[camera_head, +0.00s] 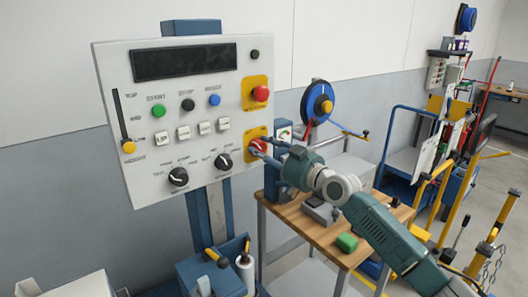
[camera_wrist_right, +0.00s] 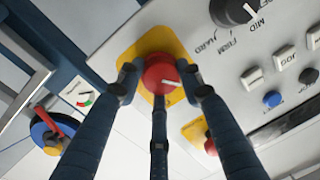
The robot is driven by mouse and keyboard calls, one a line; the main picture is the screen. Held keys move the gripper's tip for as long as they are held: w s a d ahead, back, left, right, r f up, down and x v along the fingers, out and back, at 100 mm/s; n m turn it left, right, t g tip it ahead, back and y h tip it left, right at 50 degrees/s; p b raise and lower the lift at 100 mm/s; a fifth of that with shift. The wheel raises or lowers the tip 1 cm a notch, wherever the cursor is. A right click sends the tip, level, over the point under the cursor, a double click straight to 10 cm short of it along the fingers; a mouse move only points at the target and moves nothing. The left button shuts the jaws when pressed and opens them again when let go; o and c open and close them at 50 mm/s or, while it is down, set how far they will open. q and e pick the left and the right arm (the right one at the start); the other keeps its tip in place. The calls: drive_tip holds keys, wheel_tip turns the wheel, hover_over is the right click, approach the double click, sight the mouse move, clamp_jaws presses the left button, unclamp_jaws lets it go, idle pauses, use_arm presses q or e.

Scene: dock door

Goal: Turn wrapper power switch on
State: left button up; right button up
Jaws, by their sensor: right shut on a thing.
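The wrapper control panel (camera_head: 190,110) is a white box with a dark display, buttons and knobs. The power switch is a red rotary knob (camera_head: 258,147) on a yellow plate (camera_head: 264,133) at the panel's lower right. Part of the knob is hidden by the fingers in the head view. My left gripper is not in view.
A red mushroom button (camera_head: 261,93) sits on another yellow plate above the switch. Two black dials (camera_head: 222,161) are left of it. A blue reel (camera_head: 318,102) stands behind.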

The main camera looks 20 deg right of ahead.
drive_tip(key=m, duration=0.3)
drive_tip(key=shift+d+r+m+t, duration=0.1)
drive_tip(key=shift+r+m+t, duration=0.1)
drive_tip(key=shift+m+t, duration=0.15)
drive_tip(key=m+p, duration=0.1)
drive_tip(key=m, duration=0.3)
drive_tip(key=shift+r, duration=0.1)
drive_tip(key=m+p, duration=0.1)
drive_tip(key=m, duration=0.1)
drive_tip(key=m+p, duration=0.2)
drive_tip(key=m, duration=0.1)
drive_tip(key=shift+m+t+h, duration=0.35)
drive_tip(key=shift+h, duration=0.05)
drive_tip(key=shift+m+p, duration=1)
drive_tip(key=shift+m, duration=1)
drive_tip(key=shift+h, duration=0.3)
drive_tip(key=o, duration=1.2)
drive_tip(key=shift+f, duration=0.35)
